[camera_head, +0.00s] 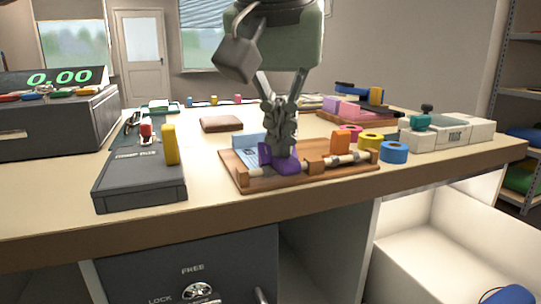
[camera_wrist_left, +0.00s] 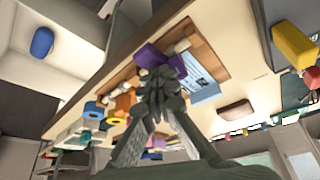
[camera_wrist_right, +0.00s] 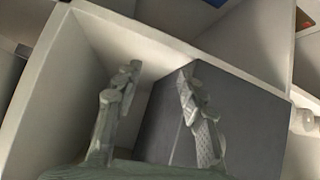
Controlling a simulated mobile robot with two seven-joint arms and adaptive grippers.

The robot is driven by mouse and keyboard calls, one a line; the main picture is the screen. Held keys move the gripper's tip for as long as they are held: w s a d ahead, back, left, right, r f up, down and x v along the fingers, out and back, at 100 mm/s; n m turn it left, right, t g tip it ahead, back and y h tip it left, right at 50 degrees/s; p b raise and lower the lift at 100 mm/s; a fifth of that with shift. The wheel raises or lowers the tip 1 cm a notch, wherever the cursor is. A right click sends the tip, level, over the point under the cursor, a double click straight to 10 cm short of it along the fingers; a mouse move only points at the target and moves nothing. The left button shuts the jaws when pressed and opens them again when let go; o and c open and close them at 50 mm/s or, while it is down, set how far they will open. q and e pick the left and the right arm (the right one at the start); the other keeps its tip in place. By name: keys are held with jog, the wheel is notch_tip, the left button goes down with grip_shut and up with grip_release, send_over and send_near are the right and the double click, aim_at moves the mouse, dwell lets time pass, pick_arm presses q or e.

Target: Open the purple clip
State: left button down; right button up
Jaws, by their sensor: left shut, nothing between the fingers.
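The purple clip (camera_head: 279,160) sits on the rail of a wooden board (camera_head: 360,171) near the table's front edge. My left gripper (camera_head: 281,145) is shut and points down right at the clip, covering part of it. In the left wrist view the purple clip (camera_wrist_left: 160,60) shows on both sides of the closed fingertips (camera_wrist_left: 160,85); I cannot tell whether they touch it. An orange clip (camera_head: 340,142) is farther right on the same rail. A light blue card (camera_head: 250,144) lies behind the purple clip. My right gripper (camera_wrist_right: 152,95) is open and empty in front of pale cabinet walls.
A dark box with a yellow handle (camera_head: 169,145) stands left of the board. Blue (camera_head: 393,152) and yellow (camera_head: 369,141) rings lie to its right. A brown wallet-like block (camera_head: 221,124) lies behind. A cash register (camera_head: 55,120) is far left.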

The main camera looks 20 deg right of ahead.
aim_at(284, 159)
pick_arm(q)
jog(key=shift+s+f, duration=0.15)
jog(key=shift+f, duration=0.65)
jog(key=shift+r+p, duration=0.55)
jog(key=shift+w+d+r+p, duration=0.1)
jog(key=shift+w+r+p, duration=0.25)
jog(key=shift+r, duration=0.2)
jog(key=shift+s+r, duration=0.1)
jog(key=shift+r, duration=0.15)
jog(key=shift+s+r+p, duration=0.15)
jog(key=shift+r+p, duration=1.1)
jog(key=shift+p, duration=0.1)
pick_arm(e)
jog(key=shift+s+d+f+m+g+h, duration=0.7)
jog(key=shift+s+d+f+g+h, duration=0.6)
jog(key=shift+s+d+f+g, duration=2.4)
pick_arm(q)
jog(key=shift+s+r+p, duration=0.15)
jog(key=shift+r+p, duration=1)
jog(key=shift+r, duration=0.15)
jog(key=shift+s+r+p, duration=0.15)
jog(key=shift+r+p, duration=0.6)
jog(key=shift+r, duration=0.1)
pick_arm(e)
notch_tip(284, 159, down, 10)
jog(key=shift+s+d+t, duration=0.3)
jog(key=shift+d, duration=0.1)
